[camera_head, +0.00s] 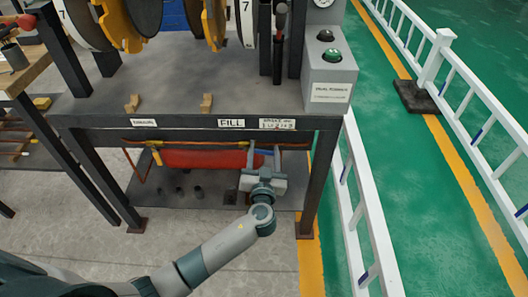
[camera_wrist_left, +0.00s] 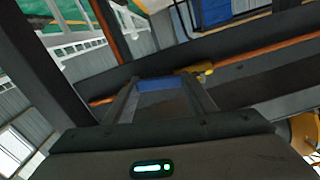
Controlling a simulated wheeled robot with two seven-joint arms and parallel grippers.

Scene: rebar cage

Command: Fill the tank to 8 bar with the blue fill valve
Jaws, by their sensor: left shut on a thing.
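The red tank (camera_head: 205,159) lies on its side under the bench, below the FILL label (camera_head: 231,123). My left gripper (camera_head: 264,166) reaches up under the bench at the tank's right end. In the left wrist view its two fingers (camera_wrist_left: 160,88) are shut on the blue fill valve handle (camera_wrist_left: 162,84), which spans between their tips. In the head view only a little blue (camera_head: 270,152) shows beside the gripper. A pressure gauge (camera_head: 323,3) is cut off at the top edge; its reading is not legible. My right gripper is not in view.
The bench front (camera_head: 190,122) overhangs my left gripper, with a dark leg (camera_head: 321,180) close on its right. A yellow fitting (camera_wrist_left: 200,69) and copper pipe (camera_wrist_left: 265,52) are near the handle. A white railing (camera_head: 363,215) stands right of the bench.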

